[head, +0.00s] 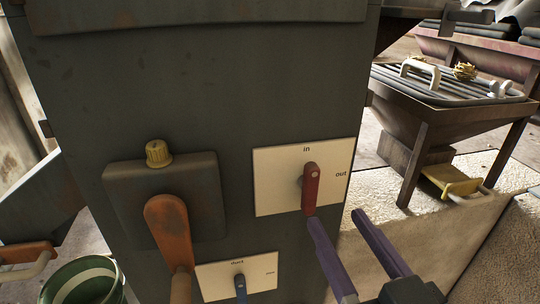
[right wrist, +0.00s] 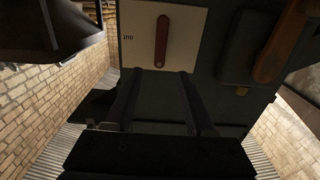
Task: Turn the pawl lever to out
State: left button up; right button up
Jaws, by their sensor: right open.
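The pawl lever is a red lever (head: 311,188) on a cream plate (head: 275,190) with "in" at the top and "out" at the right. The lever stands upright, its upper end just under "in". My right gripper (head: 337,218) is open, its two purple fingers reaching up near the lever's lower end, one on its right side. In the right wrist view the lever (right wrist: 162,42) lies beyond and between the open fingertips (right wrist: 160,73). Nothing is between the fingers; contact cannot be told. My left gripper is not in view.
On the same dark cabinet (head: 200,80) are an orange lever (head: 168,230), a yellow knob (head: 158,153) and a smaller plate (head: 215,280) with a blue lever (head: 240,288). A grill-like stand (head: 450,90) is at the right. A green bucket (head: 85,282) is at lower left.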

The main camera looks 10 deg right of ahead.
aim_at(314, 181)
jog(key=w+b, duration=0.1)
jog(key=w, duration=0.7)
jog(key=shift+w+a, duration=0.15)
grip_shut()
dwell(0.3)
